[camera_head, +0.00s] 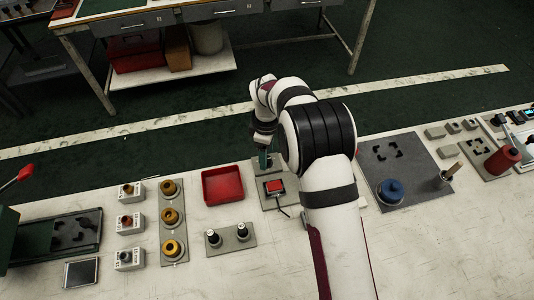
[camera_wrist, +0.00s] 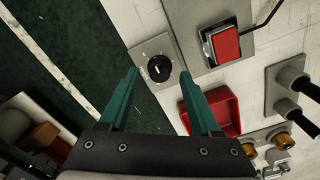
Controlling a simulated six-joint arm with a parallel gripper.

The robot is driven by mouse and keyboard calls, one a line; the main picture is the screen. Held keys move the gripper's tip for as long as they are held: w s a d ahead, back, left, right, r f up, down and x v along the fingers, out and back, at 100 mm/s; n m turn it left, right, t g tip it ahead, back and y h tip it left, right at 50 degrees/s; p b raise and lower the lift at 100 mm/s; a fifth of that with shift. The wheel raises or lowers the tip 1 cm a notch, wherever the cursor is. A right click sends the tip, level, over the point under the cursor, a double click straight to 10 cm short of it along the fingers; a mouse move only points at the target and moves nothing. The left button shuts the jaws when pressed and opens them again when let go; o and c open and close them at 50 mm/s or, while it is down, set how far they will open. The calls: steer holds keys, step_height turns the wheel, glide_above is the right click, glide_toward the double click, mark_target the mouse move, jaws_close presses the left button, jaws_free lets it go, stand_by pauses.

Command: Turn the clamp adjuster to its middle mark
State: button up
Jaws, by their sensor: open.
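A black round knob (camera_wrist: 159,68) with a white pointer line sits on a small grey plate (camera_wrist: 148,48) with tick marks around it. It appears to be the clamp adjuster. The pointer's exact mark is too small to read. In the wrist view my gripper (camera_wrist: 160,82) is open, with its two teal fingers apart and the knob showing between and just beyond their tips. Nothing is between the fingers. In the head view my gripper (camera_head: 263,160) is over the plate (camera_head: 270,168) at the bench's far edge, and the knob is hidden there.
A red square button (camera_head: 274,186) on a grey plate stands close by the knob. A red tray (camera_head: 222,184) is to its left. Two black-topped posts (camera_head: 228,236) and several yellow knobs (camera_head: 171,215) stand nearer left. A blue spool (camera_head: 390,191) is to the right.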

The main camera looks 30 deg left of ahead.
steer(key=shift+f, duration=0.65)
jaws_close()
